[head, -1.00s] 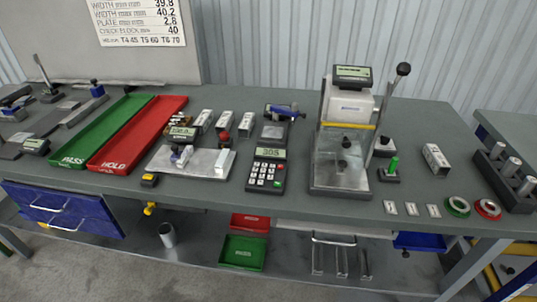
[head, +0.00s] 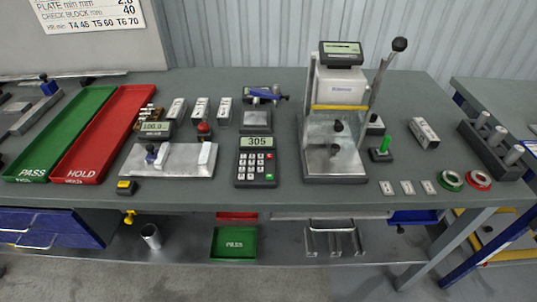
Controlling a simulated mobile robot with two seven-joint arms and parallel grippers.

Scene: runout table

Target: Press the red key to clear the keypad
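The keypad (head: 256,162) lies on the grey bench, left of the press stand. It is a dark unit with a lit display (head: 257,142) that reads 305 and rows of pale keys. A small red key (head: 268,156) shows at the right side of its key block, and a green key sits lower in the same column. Neither of my grippers is in the head view, and nothing covers the keypad.
A press stand (head: 335,150) with a tall lever stands right of the keypad. A gauge fixture (head: 176,160) with a display lies to its left. The red HOLD tray (head: 108,135) and green PASS tray (head: 62,132) are farther left. Bench in front of the keypad is clear.

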